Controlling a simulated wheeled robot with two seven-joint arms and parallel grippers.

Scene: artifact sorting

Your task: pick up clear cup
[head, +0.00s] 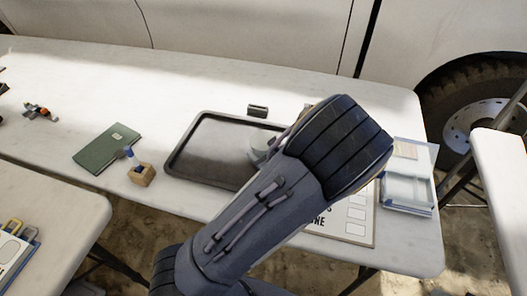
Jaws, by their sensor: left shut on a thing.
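My left arm reaches in from the bottom, and its thick dark wrist covers the right part of the dark tray (195,128). My left gripper (262,150) shows only as a small pale grey part beside the wrist, over the tray. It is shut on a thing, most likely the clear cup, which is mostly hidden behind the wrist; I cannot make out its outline. Whether it is lifted off the tray I cannot tell. My right gripper is not in view.
On the white table (60,80) are a green notebook (107,147), a small wooden block with a blue top (141,172), a small dark box (258,110), a printed board (360,222) and a clear-lidded case (408,190).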

